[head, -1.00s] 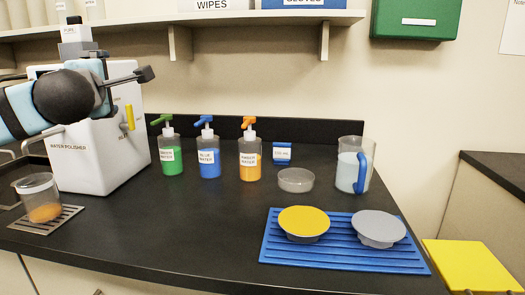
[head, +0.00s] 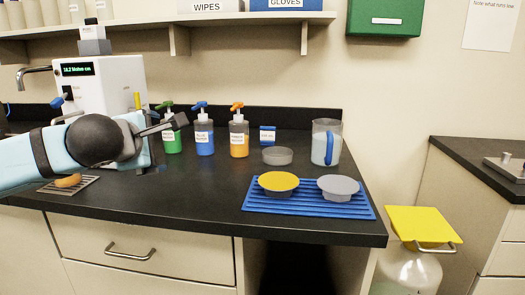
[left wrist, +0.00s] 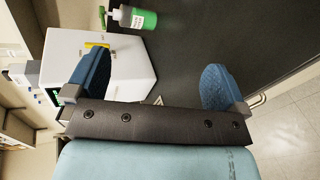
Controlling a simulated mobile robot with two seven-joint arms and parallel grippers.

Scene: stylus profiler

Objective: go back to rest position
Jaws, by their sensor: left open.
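My left gripper (head: 166,142) reaches in from the left of the head view, in front of the white water polisher (head: 112,85). It is above the black counter (head: 200,185). In the left wrist view its two blue finger pads (left wrist: 155,84) are wide apart with nothing between them. The green bottle (left wrist: 135,18) shows beyond the fingers there, and in the head view it stands just behind the gripper (head: 171,143). My right gripper is in neither view.
Blue (head: 204,140) and amber (head: 239,140) bottles, a glass dish (head: 277,156) and a jug (head: 326,150) stand along the back. A blue mat (head: 308,206) holds yellow and grey dishes. My arm mostly hides the cup on the drain grate (head: 88,184). The front middle counter is clear.

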